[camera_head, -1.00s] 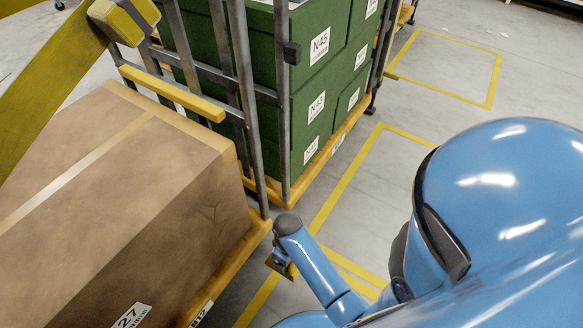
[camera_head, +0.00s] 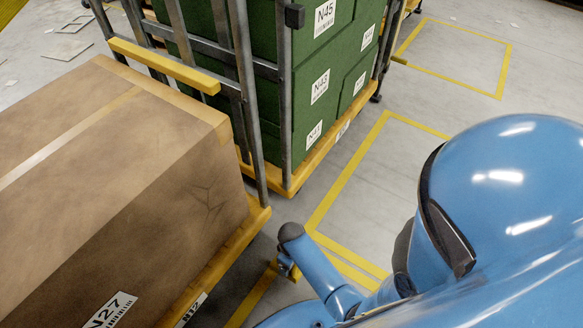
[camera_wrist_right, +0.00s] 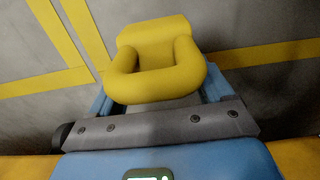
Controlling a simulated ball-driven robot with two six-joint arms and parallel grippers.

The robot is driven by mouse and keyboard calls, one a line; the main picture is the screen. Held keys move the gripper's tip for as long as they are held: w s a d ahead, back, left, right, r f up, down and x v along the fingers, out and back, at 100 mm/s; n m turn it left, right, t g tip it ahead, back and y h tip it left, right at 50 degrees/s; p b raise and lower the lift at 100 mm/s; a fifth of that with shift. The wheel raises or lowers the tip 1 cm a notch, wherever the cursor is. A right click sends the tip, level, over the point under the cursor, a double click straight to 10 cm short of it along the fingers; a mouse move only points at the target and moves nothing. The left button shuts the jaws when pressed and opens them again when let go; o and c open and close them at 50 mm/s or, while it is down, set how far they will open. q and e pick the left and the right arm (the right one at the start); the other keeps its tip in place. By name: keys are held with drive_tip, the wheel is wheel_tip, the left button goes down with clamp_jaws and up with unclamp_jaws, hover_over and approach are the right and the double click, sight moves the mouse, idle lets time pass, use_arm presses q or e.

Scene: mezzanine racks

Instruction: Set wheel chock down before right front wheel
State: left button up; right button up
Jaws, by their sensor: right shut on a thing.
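The wheel chock (camera_wrist_right: 155,44) is yellow with a thick loop handle. In the right wrist view it sits between the two blue fingers of my right gripper (camera_wrist_right: 158,90), which is shut on it. In the head view my right gripper (camera_head: 287,266) hangs low beside the yellow deck edge of the near cart, right of it; the chock is mostly hidden there. The near cart (camera_head: 236,252) carries a big brown box (camera_head: 110,190) labelled N27. Its wheels are hidden from view. My left gripper is not in view.
A second cart (camera_head: 318,160) with green crates (camera_head: 310,88) stands just beyond, with a dark caster (camera_head: 376,97) at its far corner. A grey rail frame with a yellow bar (camera_head: 165,66) rises between the loads. Yellow-lined floor (camera_head: 410,170) to the right is clear.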

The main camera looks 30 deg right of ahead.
drive_tip(key=shift+f+b, duration=1.4)
drive_tip(key=shift+f, duration=0.75)
drive_tip(key=shift+f, duration=0.2)
drive_tip(key=o, duration=1.3)
drive_tip(key=shift+r, duration=0.1)
wheel_tip(320, 180, up, 12)
drive_tip(key=p, duration=0.7)
drive_tip(key=shift+s+a+r+m+t, duration=0.15)
drive_tip(key=shift+s+m+t, duration=0.2)
drive_tip(key=shift+t, duration=0.65)
drive_tip(key=s+r+m+t, duration=0.1)
drive_tip(key=r+t, duration=0.4)
drive_tip(key=r, duration=0.5)
drive_tip(key=s+r+m+t, duration=0.1)
drive_tip(key=s+r+t, duration=0.3)
drive_tip(key=r, duration=0.7)
drive_tip(key=s+a+r+m+t, duration=0.1)
drive_tip(key=s+r+m+t, duration=0.1)
drive_tip(key=r+t, duration=0.4)
drive_tip(key=shift+s+r+t, duration=0.15)
drive_tip(key=shift+s+r, duration=0.05)
drive_tip(key=shift+r, duration=0.6)
drive_tip(key=shift+s+r+t, duration=0.1)
drive_tip(key=shift+s+r, duration=0.15)
drive_tip(key=shift+r, duration=0.55)
drive_tip(key=shift+s+r+t, duration=0.15)
drive_tip(key=shift+s+r, duration=0.05)
drive_tip(key=shift+r, duration=0.6)
